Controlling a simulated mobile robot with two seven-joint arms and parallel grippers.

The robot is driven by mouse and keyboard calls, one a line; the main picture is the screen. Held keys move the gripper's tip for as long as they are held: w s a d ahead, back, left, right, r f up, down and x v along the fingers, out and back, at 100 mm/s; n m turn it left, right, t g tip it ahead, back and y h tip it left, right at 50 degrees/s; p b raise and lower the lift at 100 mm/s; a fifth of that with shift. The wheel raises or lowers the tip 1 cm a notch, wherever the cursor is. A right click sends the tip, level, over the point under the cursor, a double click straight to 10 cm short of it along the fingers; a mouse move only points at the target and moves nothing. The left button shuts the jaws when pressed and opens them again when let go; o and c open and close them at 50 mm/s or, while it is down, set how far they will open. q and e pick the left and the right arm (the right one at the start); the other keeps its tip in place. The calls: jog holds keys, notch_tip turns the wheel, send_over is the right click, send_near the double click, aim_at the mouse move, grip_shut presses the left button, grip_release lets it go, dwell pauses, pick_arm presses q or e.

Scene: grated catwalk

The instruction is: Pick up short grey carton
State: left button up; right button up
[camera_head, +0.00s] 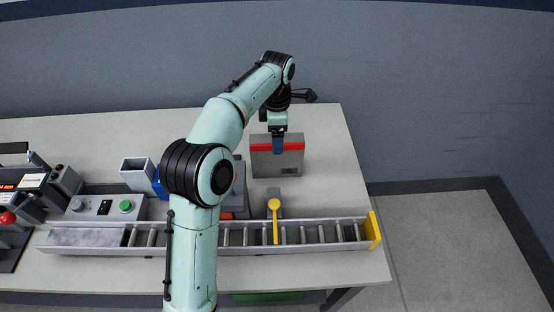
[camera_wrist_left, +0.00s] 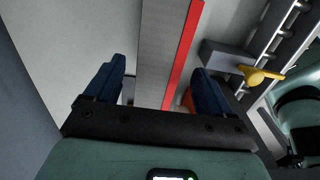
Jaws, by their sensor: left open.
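The short grey carton (camera_head: 270,166), with a red band along its top edge and a small dark label, stands on the table at the right of centre. My left gripper (camera_head: 278,144) is above and against its top edge in the head view, pointing down. In the left wrist view the open blue fingers (camera_wrist_left: 155,88) lie on either side of the carton (camera_wrist_left: 158,50), whose red band (camera_wrist_left: 183,55) is near the right finger. Gaps show between the carton and the fingers. My forearm hides part of the table left of the carton. My right gripper is out of view.
A roller conveyor (camera_head: 295,234) with a yellow end plate runs along the table front. A yellow lever (camera_head: 274,215) rises over it. A small grey open box (camera_head: 137,170), a control box (camera_head: 110,207) and machines stand left. The table right of the carton is clear.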

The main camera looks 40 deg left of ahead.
aim_at(277, 157)
pick_arm(q)
notch_tip(277, 157, down, 3)
jog(key=shift+a+f, duration=0.1)
jog(key=shift+w, duration=0.1)
jog(key=c, duration=1.4)
